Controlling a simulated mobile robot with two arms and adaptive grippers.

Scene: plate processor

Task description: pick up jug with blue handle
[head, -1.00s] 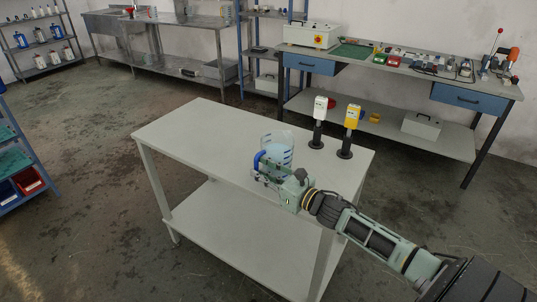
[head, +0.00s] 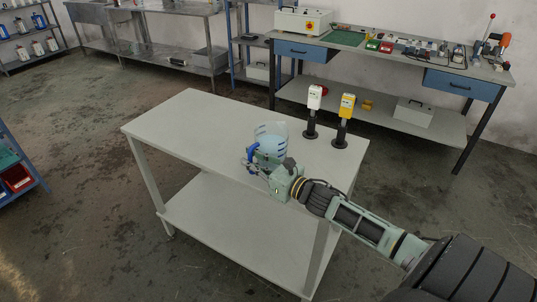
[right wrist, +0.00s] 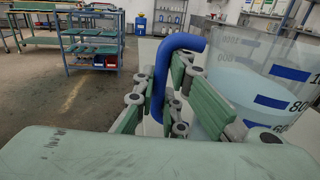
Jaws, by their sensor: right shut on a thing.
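The clear jug with blue handle (head: 270,142) is at the front edge of the white table (head: 190,120), with pale bluish contents. I cannot tell whether its base touches the tabletop. My right gripper (head: 256,164) is at the jug's near left side, shut on the blue handle (head: 250,153). In the right wrist view, the green fingers of the right gripper (right wrist: 160,88) close around the upright part of the handle (right wrist: 181,44). The jug wall (right wrist: 250,70), with blue and grey volume marks, fills the right side there. My left gripper is not in view.
A white-topped device (head: 313,108) and a yellow-topped one (head: 344,118) stand on black bases behind and right of the jug. The table's left part is clear. A workbench with blue drawers (head: 462,86) stands behind, and metal benches (head: 165,40) stand at the back left.

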